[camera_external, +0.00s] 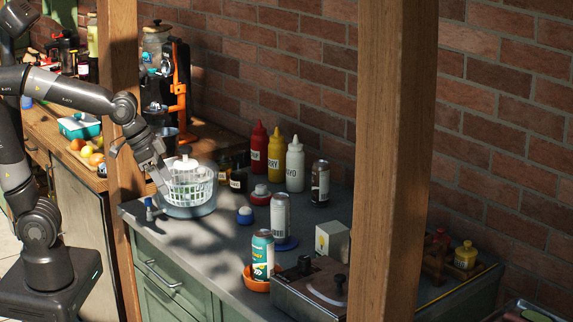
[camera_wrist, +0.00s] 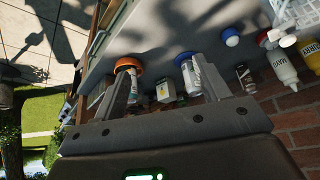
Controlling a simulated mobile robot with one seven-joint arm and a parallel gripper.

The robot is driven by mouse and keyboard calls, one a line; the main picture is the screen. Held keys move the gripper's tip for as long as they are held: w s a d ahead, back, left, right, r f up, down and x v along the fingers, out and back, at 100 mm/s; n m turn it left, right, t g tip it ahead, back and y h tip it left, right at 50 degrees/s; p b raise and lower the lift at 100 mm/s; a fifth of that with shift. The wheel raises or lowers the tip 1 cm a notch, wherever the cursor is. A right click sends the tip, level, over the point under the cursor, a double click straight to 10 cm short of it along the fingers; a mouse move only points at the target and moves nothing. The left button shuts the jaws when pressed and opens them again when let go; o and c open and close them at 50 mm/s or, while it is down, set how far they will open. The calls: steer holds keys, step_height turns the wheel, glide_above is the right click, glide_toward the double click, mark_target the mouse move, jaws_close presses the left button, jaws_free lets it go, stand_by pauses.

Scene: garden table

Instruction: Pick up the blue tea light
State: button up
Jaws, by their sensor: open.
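The blue tea light (camera_external: 245,215), a small blue cup with a white top, stands upright on the grey counter in the external view, right of the white basket. It also shows in the wrist view (camera_wrist: 231,37), near the upper right, outside the gap between my fingers. My gripper (camera_external: 165,187) is in front of the white basket, left of the tea light and apart from it. In the wrist view my gripper (camera_wrist: 163,65) has its two fingers spread wide, with nothing held between them.
The white basket (camera_external: 188,184) stands close to my gripper. A red tea light (camera_external: 261,195) is behind the blue one. A silver can (camera_external: 280,216) on a blue base stands to its right. A teal can (camera_external: 262,255) sits in an orange bowl. Sauce bottles (camera_external: 276,152) line the wall.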

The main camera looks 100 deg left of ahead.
steer(key=w+a+f+n, duration=0.2)
steer(key=w+a+f, duration=0.2)
steer(key=w+a, duration=0.55)
steer(key=n+g+y, duration=0.1)
glide_toward(241, 210)
steer(key=x, duration=1)
steer(key=shift+a+f, duration=0.2)
steer(key=shift+f, duration=0.2)
steer(key=c, duration=1.1)
